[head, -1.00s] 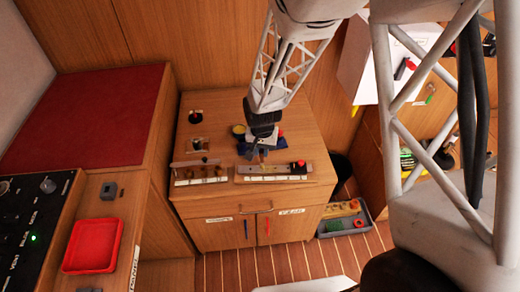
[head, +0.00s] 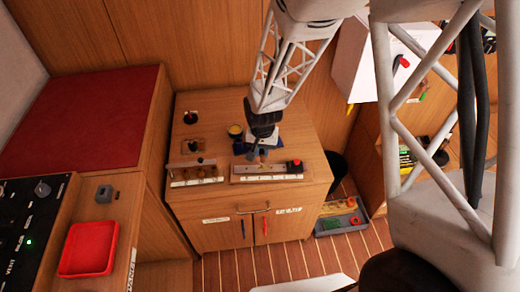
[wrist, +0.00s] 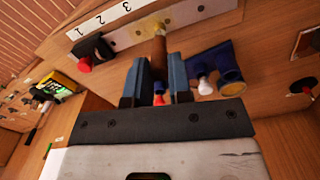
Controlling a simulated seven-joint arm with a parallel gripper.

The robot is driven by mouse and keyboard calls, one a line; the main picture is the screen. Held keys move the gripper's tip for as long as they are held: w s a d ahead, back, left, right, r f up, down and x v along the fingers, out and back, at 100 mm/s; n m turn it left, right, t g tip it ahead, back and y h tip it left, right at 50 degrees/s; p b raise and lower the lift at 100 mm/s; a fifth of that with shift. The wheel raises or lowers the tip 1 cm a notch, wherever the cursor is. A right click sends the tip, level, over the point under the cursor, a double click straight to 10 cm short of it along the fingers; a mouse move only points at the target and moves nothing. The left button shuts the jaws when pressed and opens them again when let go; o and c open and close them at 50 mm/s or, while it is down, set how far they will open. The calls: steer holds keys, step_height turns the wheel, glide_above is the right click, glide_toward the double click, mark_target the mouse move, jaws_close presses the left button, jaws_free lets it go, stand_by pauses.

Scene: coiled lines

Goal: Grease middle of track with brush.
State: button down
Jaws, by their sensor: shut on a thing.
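My gripper (head: 259,151) is shut on a brush, whose brown handle (wrist: 159,50) stands between the fingers in the wrist view; the gripper also shows there (wrist: 160,88). The brush's yellowish tip (wrist: 153,25) is over the metal track (wrist: 121,40), near the numbered strip's 3, and seems to touch it. The track lies along the front of the cabinet top in the head view (head: 245,172). A black slider with a red knob (head: 295,165) sits at its right end. The track surface under the brush is partly hidden.
A yellow-rimmed pot (head: 235,131) in a blue holder (wrist: 221,62) stands behind the track. A grey bin (head: 341,225) stands on the floor.

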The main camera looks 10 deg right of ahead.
steer(key=shift+s+d, duration=0.15)
steer(key=shift+d, duration=0.25)
stand_by(0.3)
steer(key=shift+s+d, duration=0.2)
steer(key=shift+d, duration=0.3)
steer(key=shift+f, duration=0.1)
steer(key=shift+d, duration=0.15)
steer(key=shift+s+d, duration=0.2)
steer(key=shift+d, duration=0.25)
steer(key=shift+d, duration=0.3)
stand_by(0.4)
steer(key=shift+s+d, duration=0.15)
steer(key=shift+d, duration=0.2)
steer(key=shift+d, duration=0.1)
steer(key=shift+a, duration=0.2)
